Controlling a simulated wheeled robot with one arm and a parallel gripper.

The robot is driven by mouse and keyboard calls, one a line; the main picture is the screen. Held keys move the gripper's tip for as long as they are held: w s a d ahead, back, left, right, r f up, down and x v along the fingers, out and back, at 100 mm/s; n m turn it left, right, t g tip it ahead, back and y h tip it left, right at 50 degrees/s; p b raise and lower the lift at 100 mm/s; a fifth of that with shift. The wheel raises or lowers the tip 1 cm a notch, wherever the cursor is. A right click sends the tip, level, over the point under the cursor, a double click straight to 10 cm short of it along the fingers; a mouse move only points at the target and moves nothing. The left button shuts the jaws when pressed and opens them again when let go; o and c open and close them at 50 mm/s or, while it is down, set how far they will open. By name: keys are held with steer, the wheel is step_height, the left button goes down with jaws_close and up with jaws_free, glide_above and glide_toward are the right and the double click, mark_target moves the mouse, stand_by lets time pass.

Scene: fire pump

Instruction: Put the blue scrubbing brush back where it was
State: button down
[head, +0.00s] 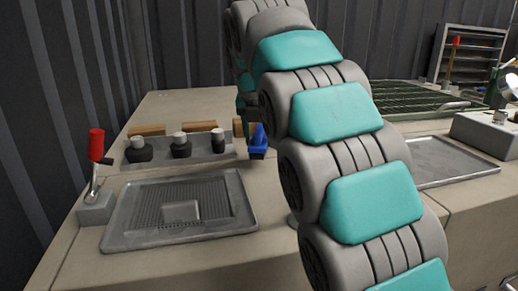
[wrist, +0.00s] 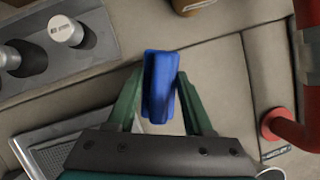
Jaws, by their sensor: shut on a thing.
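The blue scrubbing brush (wrist: 160,88) sits between the green fingers of my gripper (wrist: 159,76) in the wrist view, and the gripper is shut on it. In the head view the brush (head: 258,142) shows as a small blue shape just left of my arm, at the right end of a grey tray with dark knobs. My arm hides most of the gripper there. I cannot tell whether the brush touches the worktop or hangs just above it.
The grey tray (head: 205,157) holds several black knobs with pale tops, with wooden blocks (head: 147,130) behind. A ribbed metal plate (head: 128,238) lies in front. A red-handled lever (head: 96,146) stands left. A red pipe (wrist: 308,85) rises at the wrist view's right.

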mark_target(257, 131)
steer(key=shift+f, duration=1.8)
steer(key=shift+f, duration=0.15)
steer(key=shift+c, duration=1.5)
jaws_free()
steer(key=v, duration=0.9)
steer(key=shift+w, duration=0.2)
steer(key=shift+p+v, duration=0.75)
steer(key=shift+v, duration=1)
